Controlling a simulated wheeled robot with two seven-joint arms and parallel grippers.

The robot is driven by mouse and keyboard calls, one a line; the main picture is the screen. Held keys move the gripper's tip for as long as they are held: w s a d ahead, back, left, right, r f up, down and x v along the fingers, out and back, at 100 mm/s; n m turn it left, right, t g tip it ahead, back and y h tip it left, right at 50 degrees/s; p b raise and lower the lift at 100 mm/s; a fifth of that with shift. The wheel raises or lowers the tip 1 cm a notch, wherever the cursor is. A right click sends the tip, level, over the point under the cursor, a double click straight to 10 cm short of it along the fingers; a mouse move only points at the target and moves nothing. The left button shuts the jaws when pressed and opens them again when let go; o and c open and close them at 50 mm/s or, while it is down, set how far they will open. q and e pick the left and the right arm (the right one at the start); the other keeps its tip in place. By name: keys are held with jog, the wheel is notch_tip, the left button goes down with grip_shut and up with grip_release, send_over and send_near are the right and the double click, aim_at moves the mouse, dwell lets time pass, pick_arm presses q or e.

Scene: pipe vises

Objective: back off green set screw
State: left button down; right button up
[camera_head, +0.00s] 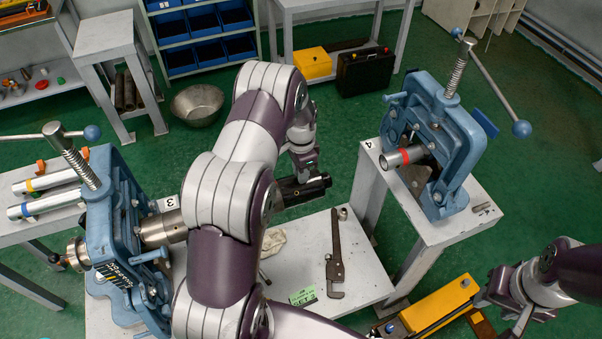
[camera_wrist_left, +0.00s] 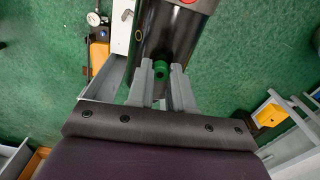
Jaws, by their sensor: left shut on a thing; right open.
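A black cylindrical body (camera_head: 307,188) sits at the centre of the head view, beside the right end of the white bench. In the left wrist view the same black body (camera_wrist_left: 167,38) fills the top middle, with a small green set screw (camera_wrist_left: 161,69) on its near end. My left gripper (camera_wrist_left: 161,75) has its two grey fingers closed on either side of the screw. In the head view my left gripper (camera_head: 303,166) is over the black body, and the screw is hidden there. My right gripper (camera_head: 499,306) is open and empty at the lower right.
A blue vise (camera_head: 105,225) stands left and another blue vise (camera_head: 437,140) stands right on a white stand, holding a red-banded pipe (camera_head: 402,157). A wrench (camera_head: 335,262) lies on the low white shelf (camera_head: 300,240). A yellow tool (camera_head: 436,304) is near my right gripper.

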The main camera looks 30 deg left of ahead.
pick_arm(q)
jog(key=n+b, duration=0.1)
jog(key=n, duration=0.3)
jog(key=shift+n, duration=0.3)
jog(key=n+b, duration=0.1)
jog(key=n, duration=0.4)
jog(key=shift+f, duration=0.1)
jog(key=n+b, duration=0.1)
jog(key=n, duration=0.4)
jog(key=shift+s+d+n, duration=0.1)
jog(key=shift+s+n, duration=0.05)
jog(key=shift+n, duration=0.25)
jog(key=shift+f+n+b, duration=0.1)
jog(key=shift+n+b, duration=0.25)
jog(key=shift+n, duration=2.25)
jog(key=shift+s, duration=0.1)
jog(key=c, duration=1)
grip_release()
jog(key=shift+w, duration=0.2)
